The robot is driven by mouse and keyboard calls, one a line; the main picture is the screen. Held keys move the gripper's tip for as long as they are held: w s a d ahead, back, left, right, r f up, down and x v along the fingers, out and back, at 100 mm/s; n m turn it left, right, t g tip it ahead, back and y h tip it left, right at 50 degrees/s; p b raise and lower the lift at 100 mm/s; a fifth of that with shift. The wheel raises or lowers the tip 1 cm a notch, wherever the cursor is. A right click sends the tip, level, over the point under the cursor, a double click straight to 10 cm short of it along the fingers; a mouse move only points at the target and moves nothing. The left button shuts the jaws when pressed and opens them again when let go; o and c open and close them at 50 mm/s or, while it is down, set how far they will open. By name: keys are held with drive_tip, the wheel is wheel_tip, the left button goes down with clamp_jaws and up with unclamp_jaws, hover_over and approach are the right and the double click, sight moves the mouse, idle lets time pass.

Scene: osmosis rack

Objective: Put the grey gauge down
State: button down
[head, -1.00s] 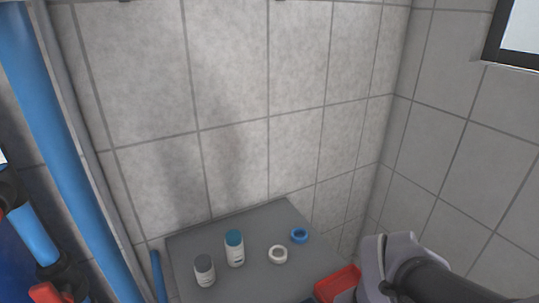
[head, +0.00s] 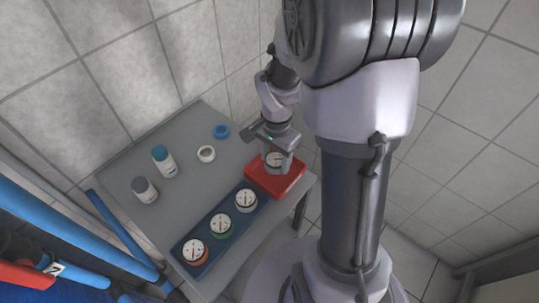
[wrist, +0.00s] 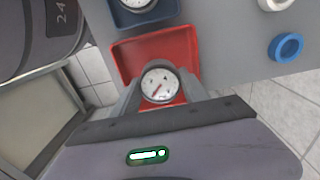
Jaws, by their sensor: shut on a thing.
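The grey gauge (wrist: 160,86) has a round white face with a red needle. It sits between the two fingers of my gripper (wrist: 158,98), which is shut on it. In the head view the gauge (head: 277,160) shows under my gripper (head: 276,165), over the red tray (head: 285,183). In the wrist view the red tray (wrist: 128,53) lies around and behind the gauge. I cannot tell whether the gauge's underside touches the tray floor.
A dark blue tray (head: 232,215) beside the red one holds three gauges. On the grey table (head: 187,195) stand a grey-capped bottle (head: 144,190), a blue-capped bottle (head: 164,162), a white ring (head: 206,154) and a blue ring (head: 221,131). A blue pipe (head: 75,238) runs along the left.

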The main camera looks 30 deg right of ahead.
sight(275, 166)
wheel_tip(275, 166, down, 4)
drive_tip(key=shift+r+b, duration=0.2)
drive_tip(key=shift+b, duration=0.8)
drive_tip(key=shift+r, duration=0.15)
drive_tip(key=c, duration=0.6)
unclamp_jaws()
wheel_tip(275, 166, up, 12)
drive_tip(key=p, duration=0.5)
drive_tip(key=shift+f, duration=0.2)
drive_tip(key=s+a+r+n+t, duration=0.2)
drive_tip(key=s+a+r+n, duration=0.1)
drive_tip(key=a+r, duration=0.1)
drive_tip(key=s+a+r+n+t+y, duration=0.1)
drive_tip(key=s+a+r+n+t, duration=0.1)
drive_tip(key=s+a+r+n, duration=0.1)
drive_tip(key=s+a+r+n+t+y, duration=0.1)
drive_tip(key=s+a+r+n, duration=0.2)
drive_tip(key=s+a+r, duration=0.2)
drive_tip(key=shift+s+a+r+n+t, duration=0.15)
drive_tip(key=shift+a+r+n+t, duration=0.2)
drive_tip(key=shift+a+r, duration=0.85)
